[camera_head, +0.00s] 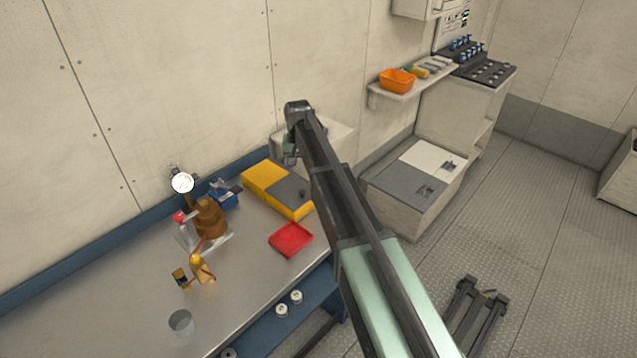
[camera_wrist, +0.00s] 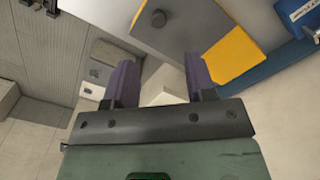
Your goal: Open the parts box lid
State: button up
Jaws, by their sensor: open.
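The parts box, as I take it, is the yellow and grey box (camera_head: 264,180) at the far right end of the bench. In the head view my arm hides the fingertips.
A red tray (camera_head: 291,239) sits in front of the box. A blue vise-like item (camera_head: 223,194), a brown coil (camera_head: 209,217), a gauge (camera_head: 182,183) and a cup (camera_head: 181,322) stand leftward. A low locker (camera_head: 415,185) stands right of my arm.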

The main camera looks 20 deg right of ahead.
aim_at(302, 191)
notch_tip(302, 191, down, 11)
jog(key=b, duration=1)
jog(key=shift+w+d, duration=0.1)
jog(key=shift+r, duration=0.1)
grip_shut()
